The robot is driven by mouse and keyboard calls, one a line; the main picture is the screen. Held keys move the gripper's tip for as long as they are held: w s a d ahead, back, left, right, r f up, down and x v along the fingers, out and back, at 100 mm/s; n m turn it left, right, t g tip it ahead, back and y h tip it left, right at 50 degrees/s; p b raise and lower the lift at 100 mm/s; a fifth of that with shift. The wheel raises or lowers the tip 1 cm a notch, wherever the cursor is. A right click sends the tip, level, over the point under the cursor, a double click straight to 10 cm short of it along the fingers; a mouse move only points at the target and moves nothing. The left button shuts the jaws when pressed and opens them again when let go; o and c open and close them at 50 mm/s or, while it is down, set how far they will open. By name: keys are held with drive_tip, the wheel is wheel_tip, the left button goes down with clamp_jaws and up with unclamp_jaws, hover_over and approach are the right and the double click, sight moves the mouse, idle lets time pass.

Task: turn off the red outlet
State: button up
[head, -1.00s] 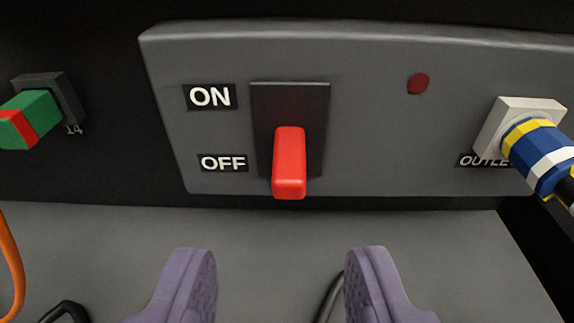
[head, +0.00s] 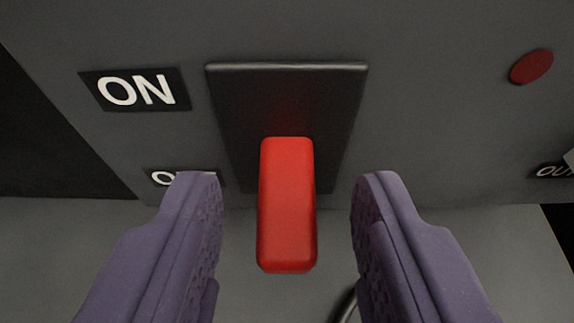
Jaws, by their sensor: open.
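The red switch lever (head: 287,205) sticks out from a black switch plate (head: 285,95) on the grey outlet panel (head: 440,110). The lever sits at the lower part of the plate, level with the OFF label, and points toward me. The ON label (head: 135,90) is at upper left. The OFF label (head: 165,177) is mostly hidden by my left finger. My gripper (head: 287,215) is open, with one purple finger on each side of the lever. Gaps show between the lever and both fingers, and nothing is held.
A dark red round indicator (head: 531,67) is on the panel at upper right. The outlet label (head: 553,170) shows in part at the right edge. A grey surface (head: 80,245) lies below the panel, with a dark cable (head: 346,306) at the bottom.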

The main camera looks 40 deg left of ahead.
clamp_jaws()
drive_tip(key=shift+f+t+y+b, duration=0.4)
drive_tip(key=shift+f+t+b, duration=0.25)
drive_tip(key=shift+b, duration=0.6)
drive_tip(key=shift+t+y+b, duration=0.6)
drive_tip(key=shift+t+b, duration=0.05)
drive_tip(key=shift+b, duration=0.2)
unclamp_jaws()
